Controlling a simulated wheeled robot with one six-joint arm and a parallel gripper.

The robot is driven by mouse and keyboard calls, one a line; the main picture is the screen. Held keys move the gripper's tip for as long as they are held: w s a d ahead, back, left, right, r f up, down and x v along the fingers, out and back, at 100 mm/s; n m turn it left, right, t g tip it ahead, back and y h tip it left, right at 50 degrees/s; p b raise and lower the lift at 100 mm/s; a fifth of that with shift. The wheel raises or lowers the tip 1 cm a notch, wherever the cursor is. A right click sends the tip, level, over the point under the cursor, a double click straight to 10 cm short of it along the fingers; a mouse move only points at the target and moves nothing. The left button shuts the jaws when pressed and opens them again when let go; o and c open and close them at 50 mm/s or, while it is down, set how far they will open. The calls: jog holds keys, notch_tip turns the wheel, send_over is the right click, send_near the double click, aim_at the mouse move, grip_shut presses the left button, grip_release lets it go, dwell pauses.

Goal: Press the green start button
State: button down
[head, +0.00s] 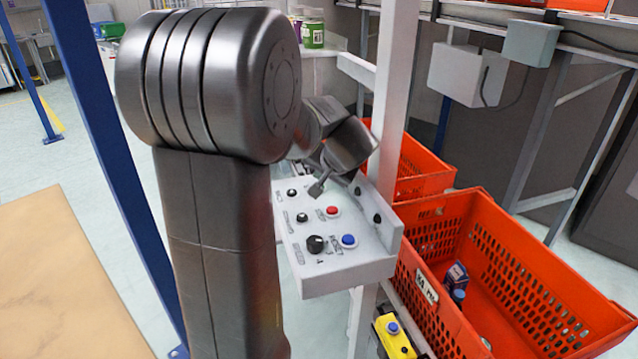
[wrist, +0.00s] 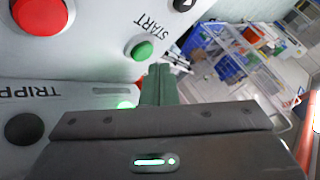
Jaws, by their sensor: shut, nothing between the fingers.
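The green start button (wrist: 141,50) shows in the wrist view on a pale panel, beside the printed word START. My gripper (wrist: 158,72) is shut and empty, with its fingertips just beside and below the button in that view. A small gap seems to show between them, though contact is hard to judge. In the head view my gripper (head: 316,188) points down at the sloping white control box (head: 325,272). The green button cannot be made out there, near the gripper and arm.
A red button (head: 332,210), a blue button (head: 348,240) and black knobs (head: 315,244) sit on the same box. A white post (head: 392,100) rises behind it. Orange totes (head: 540,245) stand to the right. A blue post (head: 110,150) stands left of my arm.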

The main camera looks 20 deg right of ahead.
jog(key=shift+r+p, duration=1.65)
jog(key=shift+r, duration=0.95)
jog(key=shift+a+f, duration=0.1)
